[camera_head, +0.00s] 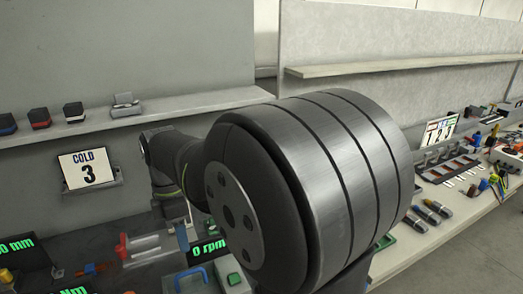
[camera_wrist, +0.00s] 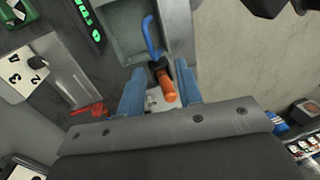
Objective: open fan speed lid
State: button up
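In the wrist view, my gripper (camera_wrist: 160,68) has its two blue fingers spread apart. An orange-ended handle (camera_wrist: 166,84) with a black collar shows between the fingers, with clear gaps to both. A blue hooked piece (camera_wrist: 151,38) rises beyond it, in front of a grey open recess (camera_wrist: 125,38). A green-lit display (camera_wrist: 88,18) is beside the recess. In the head view, an "0 rpm" display (camera_head: 208,248) stands near a green-topped button (camera_head: 234,279). I cannot tell for certain which part is the fan speed lid.
A red part (camera_wrist: 88,110) lies left of my gripper in the wrist view. In the head view, red-capped parts (camera_head: 122,246) stand left of the rpm display. A "COLD 3" sign (camera_head: 87,169) is on the wall, below a shelf (camera_head: 190,106). A bench with tools is at right.

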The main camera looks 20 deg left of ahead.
notch_tip(320, 180, up, 13)
jog(key=w+t+y, duration=0.2)
jog(key=w+d+m+t+y, duration=0.1)
jog(key=w+d+m+t, duration=0.1)
jog(key=w+d+m, duration=0.4)
jog(key=w+d+m+t+y, duration=0.1)
jog(key=w+d+m+t, duration=0.1)
jog(key=w+d+m, duration=0.4)
jog(key=shift+w+r+m+t+y, duration=0.25)
jog(key=shift+w+m, duration=0.65)
jog(key=shift+w, duration=1.95)
jog(key=shift+f, duration=0.1)
jog(key=shift+c, duration=0.2)
